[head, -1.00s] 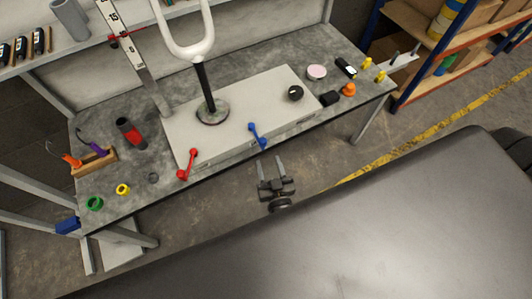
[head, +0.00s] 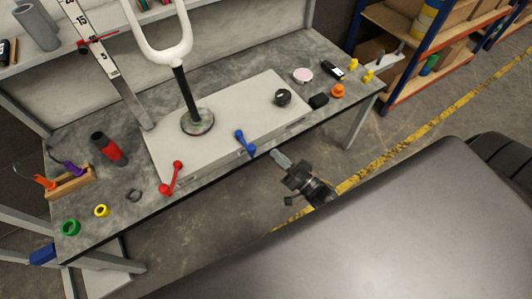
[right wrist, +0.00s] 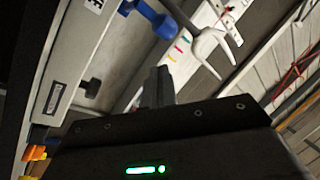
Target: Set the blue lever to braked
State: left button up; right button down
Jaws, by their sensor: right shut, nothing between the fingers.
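The blue lever (head: 244,143) sits on the front face of the pale box (head: 228,125) on the workbench, its upper knob tilted to the left in the head view. My right gripper (head: 279,159) is shut and empty, just right of and slightly below the lever, apart from it. In the right wrist view the shut fingers (right wrist: 158,88) point up the picture, and the blue lever (right wrist: 152,18) shows beyond them, near the top. The lever's markings are too small to read. My left gripper is not in view.
A red lever (head: 171,178) is on the same box front, to the left. A white fork on a black post (head: 187,95) stands on the box. Several small items lie around on the workbench (head: 115,195). The floor before the bench is clear.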

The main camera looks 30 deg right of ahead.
jog(key=d+m+g+y+b, duration=0.4)
jog(key=d+g+y+b, duration=0.3)
jog(key=d+g, duration=0.3)
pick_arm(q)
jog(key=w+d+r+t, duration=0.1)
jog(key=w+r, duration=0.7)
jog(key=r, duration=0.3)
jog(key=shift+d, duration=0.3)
pick_arm(e)
jog(key=w+a+t, duration=0.1)
jog(key=w+a, duration=0.4)
jog(key=a, duration=0.6)
jog(key=shift+w+a+n, duration=0.2)
jog(key=shift+a+n, duration=0.1)
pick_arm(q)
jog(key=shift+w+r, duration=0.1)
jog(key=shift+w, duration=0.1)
pick_arm(e)
jog(key=shift+a+r, duration=0.1)
